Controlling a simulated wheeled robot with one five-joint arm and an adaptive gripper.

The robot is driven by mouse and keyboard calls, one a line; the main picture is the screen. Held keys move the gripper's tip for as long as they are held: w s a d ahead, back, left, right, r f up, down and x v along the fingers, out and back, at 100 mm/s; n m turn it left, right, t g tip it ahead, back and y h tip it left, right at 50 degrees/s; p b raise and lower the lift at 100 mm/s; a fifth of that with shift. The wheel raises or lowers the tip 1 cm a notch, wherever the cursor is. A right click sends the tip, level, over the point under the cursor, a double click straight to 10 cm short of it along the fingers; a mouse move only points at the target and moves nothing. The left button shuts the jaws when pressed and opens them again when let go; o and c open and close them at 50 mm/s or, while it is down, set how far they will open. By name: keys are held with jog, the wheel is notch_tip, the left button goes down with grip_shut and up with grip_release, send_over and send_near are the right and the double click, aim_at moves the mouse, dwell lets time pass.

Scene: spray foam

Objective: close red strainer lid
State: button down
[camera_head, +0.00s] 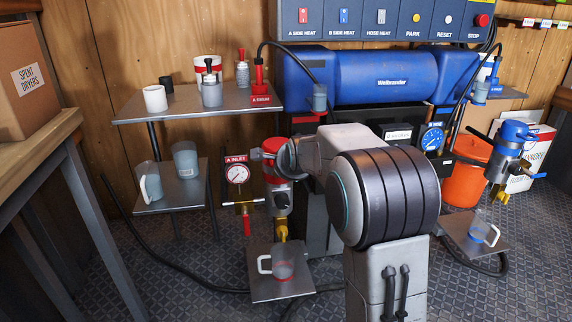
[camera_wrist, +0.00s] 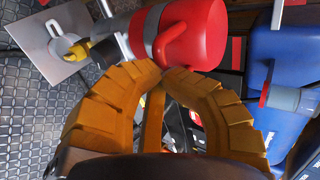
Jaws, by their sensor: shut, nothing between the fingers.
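The red strainer (camera_head: 279,171) stands at the A inlet in the head view, left of my arm, with a grey band and a yellow outlet below. In the wrist view its red lid end (camera_wrist: 195,35) is large at the top centre, with a grey ring beside it. I cannot tell whether the lid is fully seated. My gripper (camera_wrist: 163,72) has orange fingers that meet at the tips, just beside the red lid, with nothing between them. Whether they touch the lid is unclear. My arm hides the fingers in the head view.
A cup (camera_head: 283,264) stands on a small plate below the strainer. A pressure gauge (camera_head: 238,174) is left of it. A blue tank (camera_head: 385,80) and shelf (camera_head: 190,105) are behind. A blue strainer (camera_head: 512,140) hangs at right.

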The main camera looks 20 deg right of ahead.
jog(key=shift+s+d+f, duration=0.1)
jog(key=shift+f, duration=0.75)
jog(key=c, duration=1.1)
grip_release()
jog(key=shift+c, duration=0.2)
jog(key=v, duration=1.2)
